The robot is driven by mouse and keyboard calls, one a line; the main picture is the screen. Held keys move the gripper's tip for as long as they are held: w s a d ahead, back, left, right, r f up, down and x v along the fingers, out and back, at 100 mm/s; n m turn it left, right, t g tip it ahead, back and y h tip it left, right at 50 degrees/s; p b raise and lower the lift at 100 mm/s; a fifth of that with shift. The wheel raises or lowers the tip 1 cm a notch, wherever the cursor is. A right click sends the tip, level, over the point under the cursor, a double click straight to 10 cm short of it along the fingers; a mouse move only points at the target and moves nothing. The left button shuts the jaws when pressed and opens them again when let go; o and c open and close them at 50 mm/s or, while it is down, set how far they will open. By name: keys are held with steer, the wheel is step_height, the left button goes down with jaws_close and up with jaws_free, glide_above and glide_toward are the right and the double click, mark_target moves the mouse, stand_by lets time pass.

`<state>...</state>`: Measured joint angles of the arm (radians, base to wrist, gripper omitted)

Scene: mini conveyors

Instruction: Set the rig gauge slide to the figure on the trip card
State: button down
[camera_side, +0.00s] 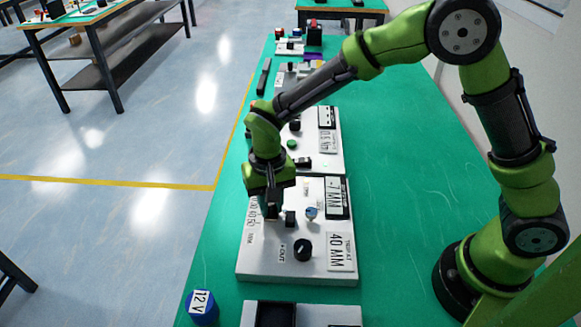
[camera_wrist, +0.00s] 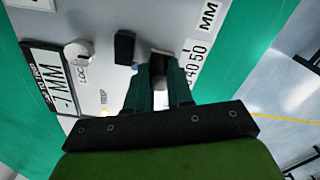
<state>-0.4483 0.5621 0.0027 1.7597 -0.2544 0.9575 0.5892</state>
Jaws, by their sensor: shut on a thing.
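The rig panel (camera_side: 262,268) is a pale grey plate on the green bench. Its trip card (camera_side: 341,251) reads 40 MM. A display (camera_side: 337,198) shows a short figure before MM that I cannot read surely; it is also in the wrist view (camera_wrist: 55,85). The scale strip (camera_wrist: 197,62) shows 40 and 50. My gripper (camera_side: 272,213) points down at the panel's left part, beside the scale.
A round lock knob (camera_wrist: 77,54) and a black block (camera_wrist: 124,47) stand close to my fingers. A black dial (camera_side: 303,250) marked OUT is nearer the front. A blue 12 V cylinder (camera_side: 202,306) and other panels (camera_side: 316,157) stand nearby. The bench is clear at right.

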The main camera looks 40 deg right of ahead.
steer(key=c, duration=1)
jaws_free()
step_height(320, 180, up, 17)
steer(key=s+d+r+t+y, duration=0.2)
steer(key=s+d+t, duration=0.5)
steer(key=s+d, duration=0.8)
steer(key=shift+s+d+r+n, duration=0.25)
steer(key=shift+d+r+n, duration=0.1)
steer(key=shift+r, duration=0.3)
